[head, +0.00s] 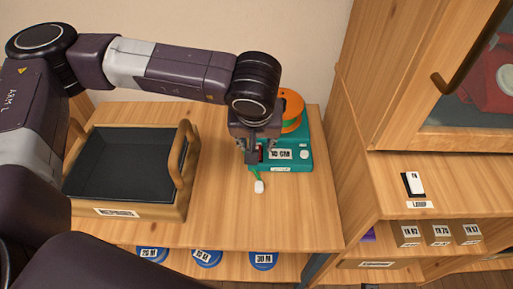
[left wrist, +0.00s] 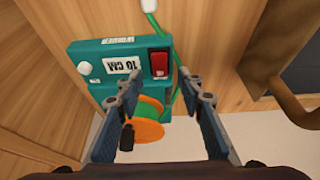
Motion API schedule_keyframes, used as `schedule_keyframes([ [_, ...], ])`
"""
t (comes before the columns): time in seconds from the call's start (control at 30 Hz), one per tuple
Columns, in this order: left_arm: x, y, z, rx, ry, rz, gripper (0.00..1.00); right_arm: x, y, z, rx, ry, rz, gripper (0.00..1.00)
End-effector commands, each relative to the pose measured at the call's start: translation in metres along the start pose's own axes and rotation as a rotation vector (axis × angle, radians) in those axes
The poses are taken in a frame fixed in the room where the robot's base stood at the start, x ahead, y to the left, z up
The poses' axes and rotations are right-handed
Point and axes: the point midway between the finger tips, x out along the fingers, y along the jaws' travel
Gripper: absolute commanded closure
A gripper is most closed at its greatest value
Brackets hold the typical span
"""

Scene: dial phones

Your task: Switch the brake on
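The teal winding device (head: 300,160) sits on the wooden table, with an orange spool (head: 291,108) of green cord at its back. A label on it reads 10 CM. In the left wrist view the device (left wrist: 95,62) shows a red rocker switch (left wrist: 159,65) beside the label; no brake wording is readable. My left gripper (head: 259,158) points down over the device's left end, close to the switch, which it mostly hides in the head view. In the left wrist view its fingers (left wrist: 160,85) are apart with nothing held. Contact with the device cannot be told. My right gripper is not in view.
A green cord with a white end piece (head: 259,186) lies in front of the device. A dark tray with wooden handles (head: 120,211) stands at the left. A wooden cabinet (head: 345,150) rises close on the right, with a white switch (head: 415,183) on its ledge.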

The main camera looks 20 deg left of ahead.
Motion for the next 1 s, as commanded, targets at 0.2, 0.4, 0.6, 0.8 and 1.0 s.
schedule_keyframes([
  [0.2,0.029,0.0,0.001,0.0,-0.001,0.0,0.65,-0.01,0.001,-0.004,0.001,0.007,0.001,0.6],
  [0.4,0.036,0.0,0.0,0.001,0.001,0.001,0.65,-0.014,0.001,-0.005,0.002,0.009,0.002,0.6],
  [0.6,0.035,0.0,0.0,0.001,0.001,0.001,0.69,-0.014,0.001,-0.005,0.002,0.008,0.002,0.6],
  [0.8,0.035,0.0,0.0,0.0,0.001,0.001,0.91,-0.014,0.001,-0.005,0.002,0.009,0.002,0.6],
  [1.0,0.035,0.0,0.0,0.0,0.0,0.0,1.0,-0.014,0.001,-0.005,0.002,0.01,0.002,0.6],
])
